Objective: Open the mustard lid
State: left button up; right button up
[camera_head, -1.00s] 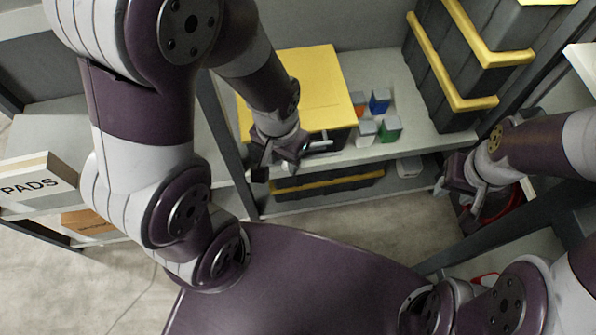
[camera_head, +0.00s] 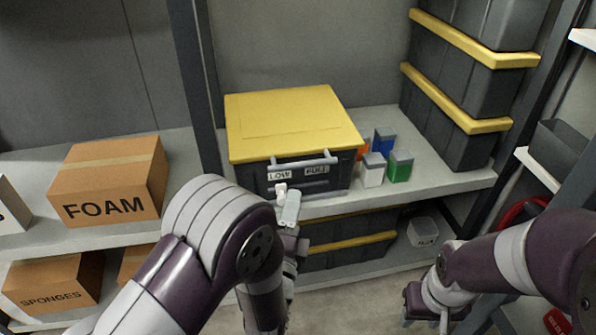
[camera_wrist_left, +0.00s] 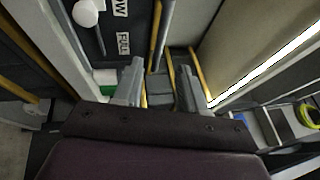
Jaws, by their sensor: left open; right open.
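The mustard lid (camera_head: 290,120) lies shut on a dark box (camera_head: 260,178) on the middle shelf. A grey bar handle (camera_head: 304,161) runs along the front, just under the lid's edge, above LOW and FULL labels. My left gripper (camera_head: 287,205) is open in front of the box, below the handle. Its fingers (camera_wrist_left: 160,88) point at the box in the left wrist view, where the handle (camera_wrist_left: 163,35) passes beyond them with nothing between the fingertips. The head view does not show whether they touch the box. My right gripper (camera_head: 425,312) is open and empty, low at the right.
White, green, blue and orange small containers (camera_head: 372,170) stand right of the box. Stacked dark crates with yellow rims (camera_head: 450,100) fill the shelf's right end. A FOAM carton (camera_head: 110,180) sits left of the shelf post (camera_head: 195,90). Another dark crate (camera_head: 350,250) is below.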

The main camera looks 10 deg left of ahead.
aim_at(302, 165)
pick_arm(q)
jog(key=b+x, duration=0.3)
jog(key=x, duration=0.7)
jog(key=shift+w, duration=0.45)
jog(key=shift+w+r+b, duration=0.1)
jog(key=shift+w+b, duration=0.2)
grip_shut()
jog(key=shift+r, duration=0.1)
